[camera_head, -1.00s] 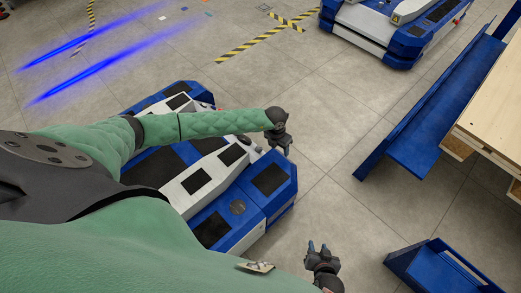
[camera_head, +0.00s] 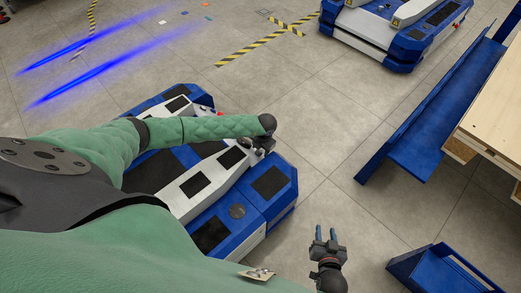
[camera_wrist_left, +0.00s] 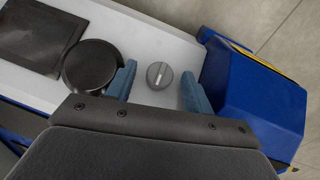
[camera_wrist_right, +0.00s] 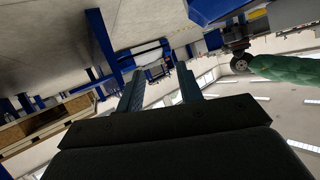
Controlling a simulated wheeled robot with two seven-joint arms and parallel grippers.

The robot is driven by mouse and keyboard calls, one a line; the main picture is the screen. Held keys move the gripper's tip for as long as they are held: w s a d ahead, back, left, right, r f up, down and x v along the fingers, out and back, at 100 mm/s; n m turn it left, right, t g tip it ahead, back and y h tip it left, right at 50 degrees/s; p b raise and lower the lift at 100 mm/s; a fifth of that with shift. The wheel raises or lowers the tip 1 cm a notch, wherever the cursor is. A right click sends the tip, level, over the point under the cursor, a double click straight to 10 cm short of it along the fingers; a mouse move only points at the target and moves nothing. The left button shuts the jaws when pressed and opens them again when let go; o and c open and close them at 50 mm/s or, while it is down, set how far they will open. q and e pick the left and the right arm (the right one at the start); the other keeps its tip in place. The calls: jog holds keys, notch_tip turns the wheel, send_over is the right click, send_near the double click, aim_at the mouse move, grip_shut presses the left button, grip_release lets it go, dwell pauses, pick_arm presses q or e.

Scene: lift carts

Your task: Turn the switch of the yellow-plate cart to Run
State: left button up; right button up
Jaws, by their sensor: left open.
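A grey round switch knob (camera_wrist_left: 160,75) with a pale mark sits on the white top of the near blue-and-white cart (camera_head: 268,182). My left gripper (camera_head: 262,147) is over that cart's edge. In the left wrist view, my left gripper (camera_wrist_left: 159,82) is open, with one blue finger on each side of the knob and gaps between. I cannot tell whether the fingertips are down at knob height. My right gripper (camera_head: 327,234) is open and empty above the floor, right of the cart; its fingers show in the right wrist view (camera_wrist_right: 160,80).
A black round button (camera_wrist_left: 93,66) is just left of the left finger. A blue block (camera_wrist_left: 250,100) with a yellow strip rises on the right. A second cart (camera_head: 385,35) stands far off. A blue rack (camera_head: 425,125) and wooden box (camera_head: 495,105) stand right.

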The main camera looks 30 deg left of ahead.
pick_arm(q)
jog(key=shift+f, duration=0.35)
pick_arm(e)
jog(key=shift+w+r, duration=0.25)
jog(key=shift+r, duration=0.2)
pick_arm(q)
jog(key=c, duration=1)
